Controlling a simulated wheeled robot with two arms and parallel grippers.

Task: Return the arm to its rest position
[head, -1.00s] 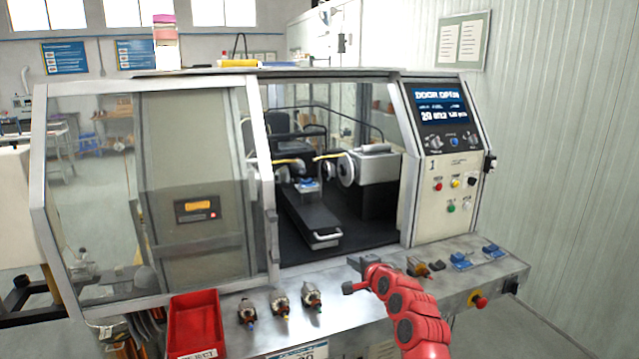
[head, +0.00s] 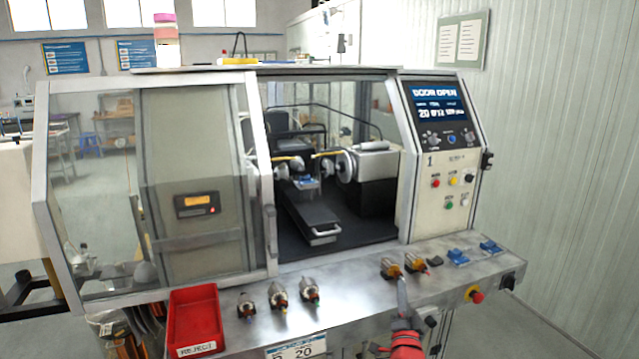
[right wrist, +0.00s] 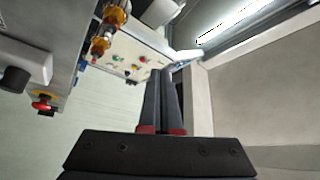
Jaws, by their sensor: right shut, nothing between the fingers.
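My right arm comes up from the bottom of the head view with a red wrist. My right gripper (head: 401,280) is at the front edge of the machine's ledge, below two copper-coloured armatures (head: 391,268). In the right wrist view its two dark fingers (right wrist: 167,74) lie together, with nothing between them. One copper armature (right wrist: 104,36) shows there to the left of the fingers, apart from them. My left gripper is not in view.
The winding machine (head: 325,72) stands with its door open, and its screen reads DOOR OPEN. A red reject bin (head: 195,318) and several greyish armatures (head: 279,300) sit on the ledge's left part. Two blue pieces (head: 458,257) and a red button (head: 476,295) are at right.

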